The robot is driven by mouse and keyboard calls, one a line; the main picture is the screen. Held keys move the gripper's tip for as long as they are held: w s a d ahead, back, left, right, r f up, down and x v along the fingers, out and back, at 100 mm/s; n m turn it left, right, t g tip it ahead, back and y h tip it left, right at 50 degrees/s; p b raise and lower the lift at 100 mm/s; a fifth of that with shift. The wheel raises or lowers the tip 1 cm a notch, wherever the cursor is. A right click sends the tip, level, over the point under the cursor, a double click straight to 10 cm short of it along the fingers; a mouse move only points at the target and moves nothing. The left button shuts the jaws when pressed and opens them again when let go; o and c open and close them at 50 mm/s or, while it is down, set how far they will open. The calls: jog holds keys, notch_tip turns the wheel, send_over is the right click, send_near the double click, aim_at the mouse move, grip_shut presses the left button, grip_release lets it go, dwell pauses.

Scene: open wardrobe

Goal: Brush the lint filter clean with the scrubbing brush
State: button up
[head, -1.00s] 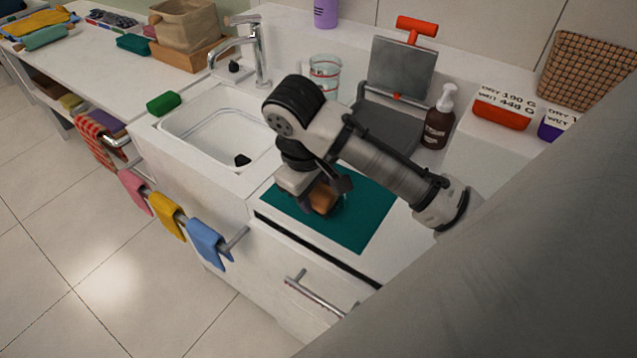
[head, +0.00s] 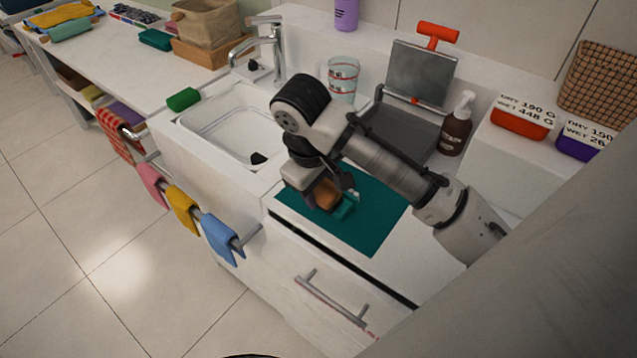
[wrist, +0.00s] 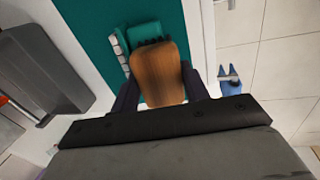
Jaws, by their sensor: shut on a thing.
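The scrubbing brush has a brown wooden back (wrist: 160,68) and dark bristles at its far end. My gripper (wrist: 160,88) is shut on it, one finger on each side. In the head view my gripper (head: 325,193) points down low over the teal mat (head: 372,225), with the brush (head: 327,197) under it. A teal piece with a pale grey panel, apparently the lint filter (wrist: 122,46), lies on the mat beside and partly beneath the brush; it also shows in the head view (head: 345,209). The brush hides much of it, and I cannot tell whether bristles touch it.
The sink (head: 215,130) is left of the mat, with a green sponge (head: 183,99) on its rim. A glass (head: 343,76), grey tray (head: 410,128) and soap bottle (head: 455,125) stand behind my arm. Cloths hang in front.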

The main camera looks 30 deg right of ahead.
aim_at(335, 195)
jog(key=shift+s+d, duration=0.25)
jog(key=shift+s, duration=0.6)
jog(key=shift+s+d, duration=0.2)
jog(key=shift+s, duration=0.65)
jog(key=shift+r+p, duration=0.1)
jog(key=shift+p, duration=0.2)
jog(key=p+v, duration=0.6)
